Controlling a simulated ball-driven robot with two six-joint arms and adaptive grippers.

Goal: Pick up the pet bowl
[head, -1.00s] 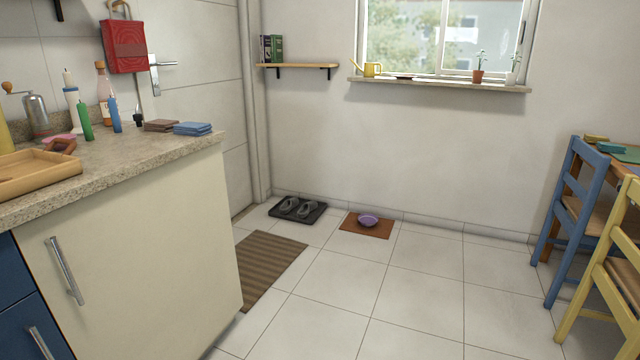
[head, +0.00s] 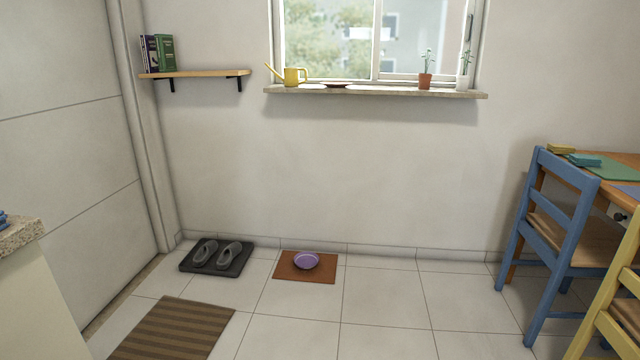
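The pet bowl (head: 306,261) is small, round and purple. It sits upright on a brown mat (head: 290,274) on the tiled floor, near the far wall below the window. It is some way ahead of me, slightly left of the middle of the view. Neither of my grippers shows in the head view.
A dark tray (head: 238,265) with grey shoes lies left of the bowl. A striped rug (head: 172,330) lies nearer on the left, by the counter end (head: 22,234). A blue chair (head: 546,262) and a yellow chair (head: 606,325) stand right. The middle floor is clear.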

